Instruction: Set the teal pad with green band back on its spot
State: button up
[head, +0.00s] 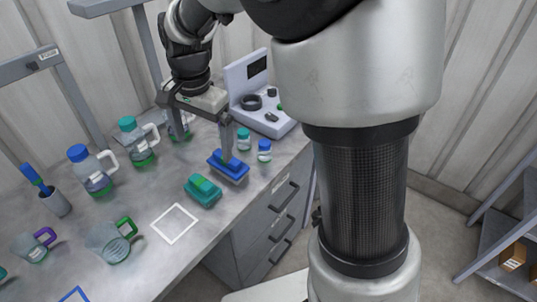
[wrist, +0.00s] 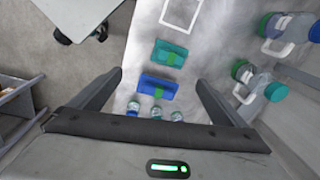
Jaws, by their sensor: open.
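The teal pad with a green band (head: 203,191) lies on the grey bench, between the blue pad and a white square outline (head: 174,223). In the wrist view the teal pad (wrist: 172,54) is beyond the fingertips, with the white outline (wrist: 182,13) above it in the picture. A blue pad with a green band (head: 229,168) lies next to the teal one. My gripper (head: 203,140) is open and empty over the bench; one finger overlaps the blue pad in the head view. In the wrist view the blue pad (wrist: 158,87) shows between the fingers. Contact cannot be told.
Small blue- and teal-capped jars (head: 264,152) stand right of the blue pad, before a white instrument (head: 262,98). Capped handled bottles (head: 93,171), a jug (head: 109,242) and a brush cup (head: 56,202) stand left. A blue outline (head: 75,295) is at the front. Bench around the white outline is clear.

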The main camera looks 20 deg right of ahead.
jog(key=s+d+r+n+t, duration=0.2)
jog(key=s+d+r+n, duration=0.3)
jog(key=s, duration=0.5)
jog(key=s+d+r+n+t, duration=0.2)
jog(key=s+d+r+n, duration=0.3)
jog(key=s, duration=0.5)
jog(key=shift+m, duration=0.5)
jog(key=r+p, duration=0.1)
jog(key=p, duration=0.1)
jog(key=d+r+p, duration=0.1)
jog(key=r+p, duration=0.3)
jog(key=shift+w+d, duration=0.15)
jog(key=shift+w, duration=0.15)
